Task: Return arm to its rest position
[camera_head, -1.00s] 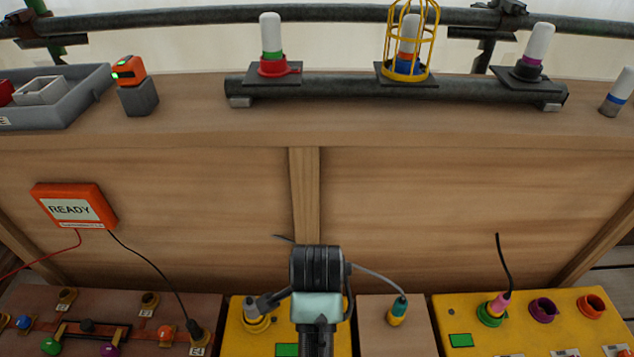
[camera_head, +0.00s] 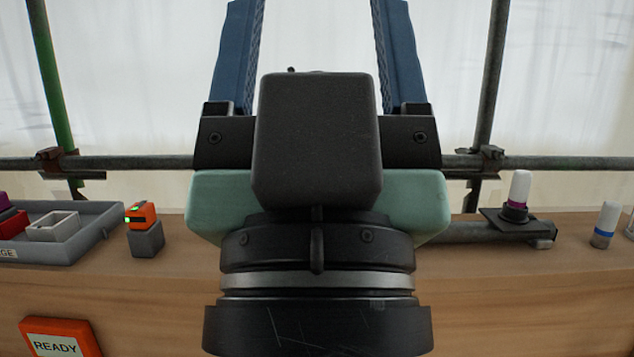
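My gripper (camera_head: 318,60) is raised close in front of the camera and fills the middle of the view, fingers pointing up. Its two blue fingers stand wide apart, and nothing shows between them but the pale sheet behind. My wrist and the gripper's pale green body hide the middle of the bench and most of the dark pipe on it.
A wooden bench (camera_head: 510,290) runs across behind my gripper. On it are a grey tray (camera_head: 95,235), an orange device (camera_head: 141,216) on a grey block, a white-topped lamp with a purple band (camera_head: 518,190) and a blue-banded one (camera_head: 606,225). An orange READY box (camera_head: 60,338) shows low left.

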